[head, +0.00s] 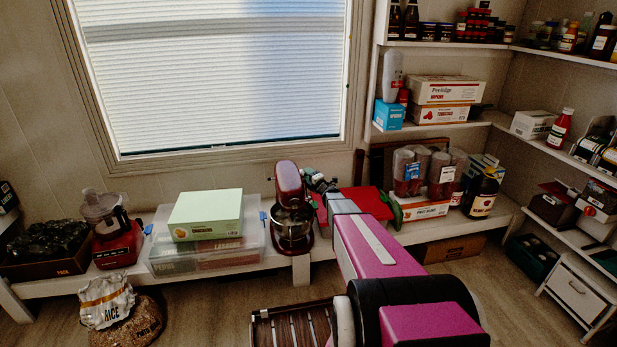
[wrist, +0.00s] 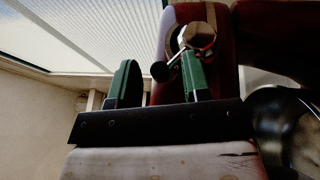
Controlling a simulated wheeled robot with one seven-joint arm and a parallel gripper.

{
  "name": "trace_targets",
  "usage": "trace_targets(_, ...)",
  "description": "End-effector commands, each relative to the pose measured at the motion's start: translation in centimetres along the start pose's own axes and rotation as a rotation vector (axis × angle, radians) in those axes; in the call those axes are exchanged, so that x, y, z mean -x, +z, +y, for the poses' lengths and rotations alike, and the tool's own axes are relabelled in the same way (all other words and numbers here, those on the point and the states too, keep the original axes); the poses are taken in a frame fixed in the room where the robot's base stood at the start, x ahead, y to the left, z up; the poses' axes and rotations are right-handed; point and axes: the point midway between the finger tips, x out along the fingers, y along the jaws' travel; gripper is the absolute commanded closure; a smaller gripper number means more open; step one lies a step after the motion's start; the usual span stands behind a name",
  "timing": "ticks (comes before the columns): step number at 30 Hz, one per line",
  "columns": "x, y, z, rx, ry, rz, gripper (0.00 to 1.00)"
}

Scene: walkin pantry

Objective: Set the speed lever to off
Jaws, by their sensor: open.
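The dark red stand mixer (head: 288,178) stands on the low white shelf, with a metal bowl (head: 292,222) under its raised-looking head. In the wrist view the red mixer body (wrist: 222,75) is close, with a round metal hub (wrist: 197,37) on its side. The speed lever (wrist: 159,71) is a thin rod ending in a black ball. My gripper (head: 320,181) is at the mixer's right side. In the wrist view its green fingers (wrist: 157,80) are apart, and the black ball appears in the gap between them. Contact and depth are unclear.
A clear bin (head: 160,262) with a green box (head: 206,215) stands left of the mixer. A red blender-like appliance (head: 118,245) is farther left. A red item (head: 367,203) and canisters lie right, behind my arm. A rice bag (head: 106,300) is on the floor.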

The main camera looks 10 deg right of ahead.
Motion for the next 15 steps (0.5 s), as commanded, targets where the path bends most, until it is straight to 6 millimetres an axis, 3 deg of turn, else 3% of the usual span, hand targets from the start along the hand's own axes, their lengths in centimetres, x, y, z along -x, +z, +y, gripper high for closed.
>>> trace_targets(8,-0.19,-0.01,0.01,0.0,0.0,0.0,0.56)
trace_targets(12,-0.18,-0.02,0.01,0.0,0.0,0.0,0.98)
trace_targets(15,-0.2,-0.02,0.01,0.0,0.0,0.0,0.98)
